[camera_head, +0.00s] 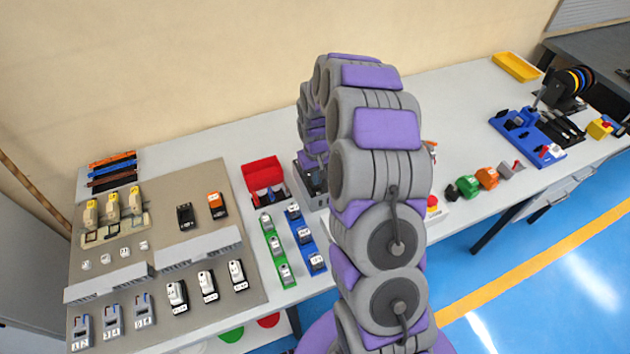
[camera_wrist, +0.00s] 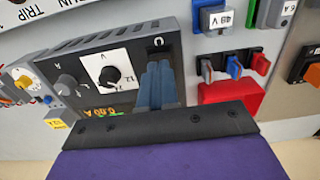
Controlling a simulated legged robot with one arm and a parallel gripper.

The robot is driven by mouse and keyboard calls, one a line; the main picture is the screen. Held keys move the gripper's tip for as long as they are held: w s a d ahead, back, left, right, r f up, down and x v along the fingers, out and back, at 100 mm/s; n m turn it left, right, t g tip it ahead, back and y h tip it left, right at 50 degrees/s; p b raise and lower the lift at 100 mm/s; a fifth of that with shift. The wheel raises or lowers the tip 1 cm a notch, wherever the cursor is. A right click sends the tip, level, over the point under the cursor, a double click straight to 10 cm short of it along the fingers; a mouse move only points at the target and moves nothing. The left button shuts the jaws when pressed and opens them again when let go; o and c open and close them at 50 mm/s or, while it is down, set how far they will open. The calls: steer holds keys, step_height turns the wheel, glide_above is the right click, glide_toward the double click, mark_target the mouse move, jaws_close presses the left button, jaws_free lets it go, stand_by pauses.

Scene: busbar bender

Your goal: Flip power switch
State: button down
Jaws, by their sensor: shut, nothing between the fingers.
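The power supply (camera_wrist: 115,65) is a dark grey box with an "A" knob (camera_wrist: 66,84) and a "V" knob (camera_wrist: 109,76) on its front panel. Its power switch (camera_wrist: 155,43) is a black part at the panel's right end, with a pale mark on it. My gripper (camera_wrist: 156,66) is shut and empty, with its fingertips at the panel just below the switch in the wrist view. Whether they touch the switch is unclear; they hide the panel beneath it. In the head view the power supply (camera_head: 308,197) is partly hidden by my arm.
A red bin (camera_head: 263,173) stands left of the power supply. Green and blue rails (camera_head: 276,246) with small modules lie in front of it, and a grey board (camera_head: 150,205) with breakers lies further left. Blue, red and dark clips (camera_wrist: 233,66) sit right of my gripper.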

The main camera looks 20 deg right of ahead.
steer(key=shift+a+f, duration=0.15)
steer(key=shift+a, duration=0.25)
steer(key=shift+d+f, duration=0.35)
steer(key=shift+d, duration=0.3)
steer(key=shift+a+f, duration=0.1)
steer(key=shift+a, duration=0.3)
steer(key=shift+f, duration=0.2)
steer(key=shift+d, duration=0.2)
steer(key=shift+r, duration=0.55)
steer(key=shift+a+r+p, duration=0.15)
steer(key=shift+r+p, duration=0.4)
steer(key=shift+r, duration=0.7)
steer(key=shift+r+p, duration=0.6)
steer(key=shift+r, duration=1.1)
